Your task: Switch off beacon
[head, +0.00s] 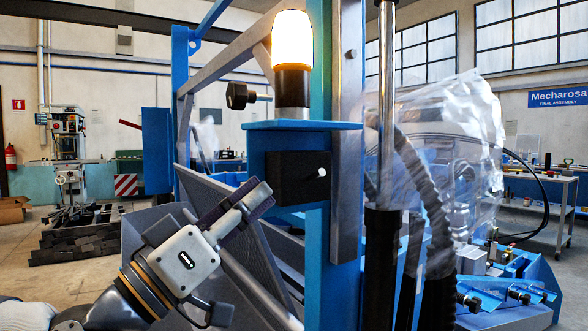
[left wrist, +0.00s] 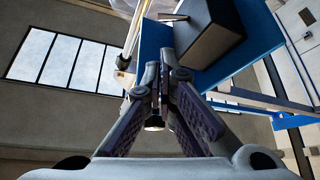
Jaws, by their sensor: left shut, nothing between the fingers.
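The beacon (head: 292,40) glows bright white-yellow on a black base on top of a blue bracket in the head view. Below the bracket is a black switch box (head: 298,178) with a small pale lever (head: 322,172) on its face. In the left wrist view the box (left wrist: 208,35) is at the top, with the lever (left wrist: 173,17) sticking out at its left. My left gripper (head: 262,196) is shut and empty, its tips close to the box's lower left in the head view; I cannot tell whether they touch. It also shows in the left wrist view (left wrist: 166,75).
A blue post (head: 318,280) carries the bracket. A grey slanted panel (head: 225,215) lies behind my left gripper. A black cylinder (head: 381,260), hoses and clear plastic sheeting (head: 460,150) stand to the right of the box. A black knob (head: 238,95) juts out left of the beacon.

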